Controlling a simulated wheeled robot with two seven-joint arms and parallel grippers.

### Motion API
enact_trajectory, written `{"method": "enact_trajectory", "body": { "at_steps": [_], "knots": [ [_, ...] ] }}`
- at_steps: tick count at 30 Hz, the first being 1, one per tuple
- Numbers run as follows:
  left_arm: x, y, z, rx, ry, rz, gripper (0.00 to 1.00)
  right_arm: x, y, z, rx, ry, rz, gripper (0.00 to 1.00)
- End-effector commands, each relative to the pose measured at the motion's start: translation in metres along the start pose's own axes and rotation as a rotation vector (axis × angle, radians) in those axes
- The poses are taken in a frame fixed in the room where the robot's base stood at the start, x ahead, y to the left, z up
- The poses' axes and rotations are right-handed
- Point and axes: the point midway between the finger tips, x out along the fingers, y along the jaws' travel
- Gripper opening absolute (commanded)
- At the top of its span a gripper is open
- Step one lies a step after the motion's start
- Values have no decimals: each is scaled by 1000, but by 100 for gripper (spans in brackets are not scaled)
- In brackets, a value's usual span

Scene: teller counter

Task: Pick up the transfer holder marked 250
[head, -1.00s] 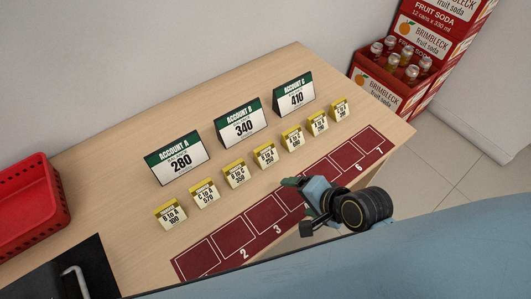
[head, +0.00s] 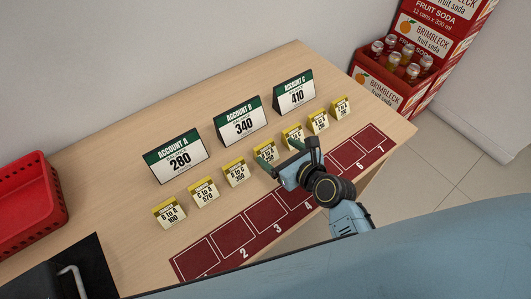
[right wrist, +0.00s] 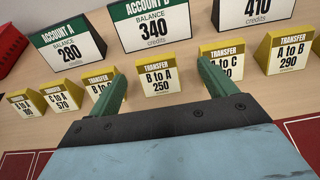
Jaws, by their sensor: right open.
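The transfer holder marked 250 (right wrist: 161,82) is a small tent-shaped holder with a yellow top band and a white face reading "B to A 250". In the head view the 250 holder (head: 267,151) stands upright in the row, partly behind my right gripper (head: 274,151). In the right wrist view my right gripper (right wrist: 160,75) is open and empty. Its two green fingers point at the holder, one on each side of it in the picture. I cannot tell whether the fingertips reach past its face. My left gripper is not in view.
Neighbouring transfer holders (head: 235,173) stand close on both sides; the right finger overlaps one marked "to C" (right wrist: 222,62). Green-topped account signs (head: 240,124) stand behind. A dark red numbered strip (head: 262,222) lies in front. A red basket (head: 30,205) is at left.

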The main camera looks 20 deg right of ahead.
Motion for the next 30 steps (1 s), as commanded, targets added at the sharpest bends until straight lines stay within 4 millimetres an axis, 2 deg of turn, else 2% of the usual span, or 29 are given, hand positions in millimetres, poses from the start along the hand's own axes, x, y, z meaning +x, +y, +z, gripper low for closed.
{"method": "enact_trajectory", "body": {
  "at_steps": [3,10,18,22,28,30],
  "knots": [
    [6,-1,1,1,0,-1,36,20,0,-1,-2,0,1,84],
    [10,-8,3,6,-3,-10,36,36,2,-1,-3,0,2,84],
    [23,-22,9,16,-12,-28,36,74,8,-5,-5,1,0,84],
    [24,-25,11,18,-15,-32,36,82,8,-4,-4,2,0,84],
    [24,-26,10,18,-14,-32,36,82,8,-4,-4,2,0,84],
    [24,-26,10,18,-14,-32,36,82,8,-4,-4,2,0,76]
  ]
}}
